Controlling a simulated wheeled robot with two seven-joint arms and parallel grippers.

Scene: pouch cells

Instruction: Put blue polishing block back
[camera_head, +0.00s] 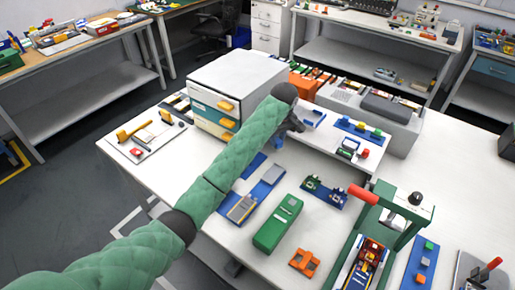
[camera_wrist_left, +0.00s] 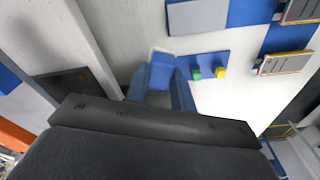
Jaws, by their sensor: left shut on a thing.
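My left arm reaches across the bench in the head view, and its gripper (camera_head: 280,144) is low over the bench in front of the raised shelf. In the left wrist view the left gripper (camera_wrist_left: 160,88) is shut on the blue polishing block (camera_wrist_left: 162,68), which shows between the two fingers with a paler top edge. In the head view the block is small and mostly hidden by the gripper and wrist. I cannot tell whether the block touches the surface below. My right gripper is in neither view.
A white drawer cabinet (camera_head: 239,83) stands left of the wrist, and a raised white shelf (camera_head: 335,154) stands right. A green box (camera_head: 278,224) and a green press (camera_head: 411,200) stand nearer. In the wrist view a blue plate (camera_wrist_left: 205,62) with green and yellow knobs lies right of the block.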

